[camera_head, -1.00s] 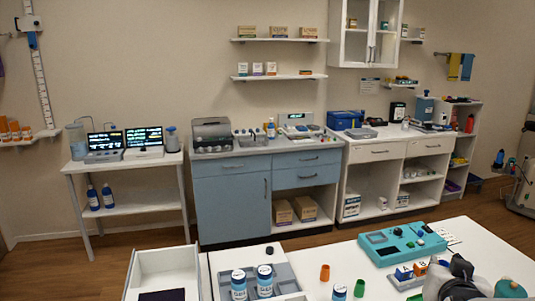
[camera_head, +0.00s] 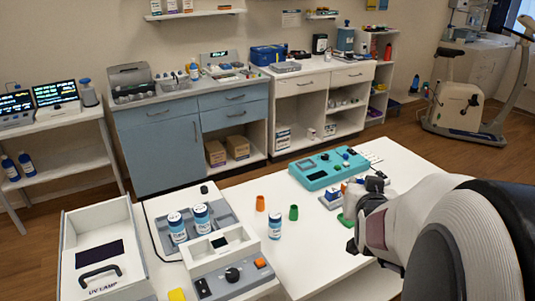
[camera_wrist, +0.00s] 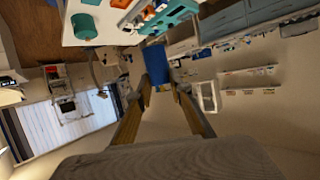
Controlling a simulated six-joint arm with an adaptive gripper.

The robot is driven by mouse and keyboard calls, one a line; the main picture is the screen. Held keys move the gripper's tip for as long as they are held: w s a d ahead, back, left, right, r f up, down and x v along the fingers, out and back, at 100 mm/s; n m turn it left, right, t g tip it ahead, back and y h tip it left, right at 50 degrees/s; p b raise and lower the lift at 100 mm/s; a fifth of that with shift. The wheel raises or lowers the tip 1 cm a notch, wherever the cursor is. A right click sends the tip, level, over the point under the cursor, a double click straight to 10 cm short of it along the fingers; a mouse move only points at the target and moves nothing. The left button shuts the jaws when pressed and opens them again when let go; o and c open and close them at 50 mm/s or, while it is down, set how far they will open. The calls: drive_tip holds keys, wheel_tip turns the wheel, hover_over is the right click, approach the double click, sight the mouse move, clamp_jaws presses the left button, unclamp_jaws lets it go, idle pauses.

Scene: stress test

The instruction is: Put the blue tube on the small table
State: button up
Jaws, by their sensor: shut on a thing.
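In the wrist view, a blue tube (camera_wrist: 157,64) sits between the tips of my gripper (camera_wrist: 160,84), which is shut on it. The picture is turned, with the white worktable above the tube; the tube appears held clear in the air. In the camera_head view, my gripper (camera_head: 354,240) is partly hidden by my arm at the right, over the worktable's right part, and I cannot make out the tube there. A small white table (camera_head: 62,124) with two screens on top stands at the far left; I cannot tell whether it is the one named.
The white worktable (camera_head: 310,255) carries a white box (camera_head: 75,245), blue-capped bottles, orange and green cups and a teal device (camera_head: 325,168). Cabinets (camera_head: 190,135) line the back wall. An exercise bike (camera_head: 455,105) stands far right. Bare floor lies between table and cabinets.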

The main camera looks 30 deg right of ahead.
drive_tip(key=w+d+f+n+y, duration=0.1)
drive_tip(key=w+d+f, duration=0.4)
drive_tip(key=f, duration=0.4)
drive_tip(key=w+d+f, duration=0.3)
drive_tip(key=w+f, duration=0.4)
drive_tip(key=f, duration=0.2)
drive_tip(key=w+d+n+t+y, duration=0.1)
drive_tip(key=w+d, duration=0.2)
drive_tip(key=w, duration=0.4)
drive_tip(key=shift+w+d+r+y, duration=0.15)
drive_tip(key=shift+d+r+y, duration=0.15)
drive_tip(key=shift+r, duration=0.1)
drive_tip(key=shift+f, duration=0.1)
drive_tip(key=shift+t, duration=0.3)
drive_tip(key=shift+f, duration=3.05)
drive_tip(key=shift+f, duration=1.85)
